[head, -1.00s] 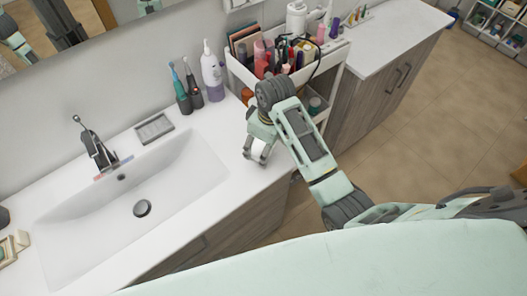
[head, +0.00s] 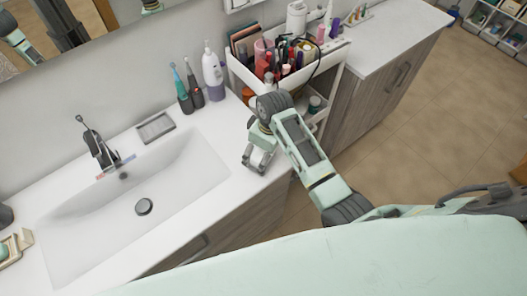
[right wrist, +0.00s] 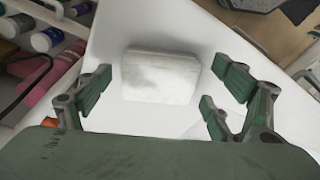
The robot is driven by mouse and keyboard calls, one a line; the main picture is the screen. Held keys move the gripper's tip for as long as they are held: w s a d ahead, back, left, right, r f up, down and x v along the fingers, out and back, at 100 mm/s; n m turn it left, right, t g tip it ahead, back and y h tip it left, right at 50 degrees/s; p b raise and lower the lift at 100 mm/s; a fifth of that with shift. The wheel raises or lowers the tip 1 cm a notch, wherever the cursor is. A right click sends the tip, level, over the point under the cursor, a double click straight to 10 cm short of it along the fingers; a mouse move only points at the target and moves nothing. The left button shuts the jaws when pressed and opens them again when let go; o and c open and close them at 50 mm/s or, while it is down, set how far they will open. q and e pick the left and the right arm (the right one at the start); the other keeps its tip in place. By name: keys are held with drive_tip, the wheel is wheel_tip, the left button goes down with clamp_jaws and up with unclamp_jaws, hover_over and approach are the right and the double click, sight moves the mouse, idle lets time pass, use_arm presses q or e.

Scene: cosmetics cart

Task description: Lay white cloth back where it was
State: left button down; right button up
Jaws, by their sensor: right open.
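The white cloth (right wrist: 160,76) shows in the right wrist view as a small pale, folded block with a greyish patch. It lies on the white counter between the spread fingers of my right gripper (right wrist: 160,96), with a gap on each side. In the head view the right gripper (head: 258,160) points down at the counter's right end, near its front edge. It is open, and its fingers and wrist largely hide the cloth there. My left gripper cannot be made out in the head view.
The white counter (head: 217,130) holds a sink basin (head: 115,225), a tap (head: 98,148), a soap dish (head: 156,128), toothbrushes and a pump bottle (head: 213,75). A crowded cosmetics cart (head: 335,55) stands close behind the right gripper. Counter space left of the gripper is clear.

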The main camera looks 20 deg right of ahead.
drive_tip(key=shift+r, duration=0.1)
drive_tip(key=r, duration=0.3)
drive_tip(key=r+b, duration=0.1)
drive_tip(key=r, duration=0.1)
drive_tip(key=r+b, duration=0.1)
drive_tip(key=r, duration=0.2)
drive_tip(key=shift+s+d+r, duration=0.3)
drive_tip(key=shift+d, duration=0.1)
drive_tip(key=r, duration=0.1)
drive_tip(key=r+p, duration=0.2)
drive_tip(key=shift+s+d+r, duration=0.15)
drive_tip(key=shift+s, duration=0.1)
drive_tip(key=shift+w, duration=0.1)
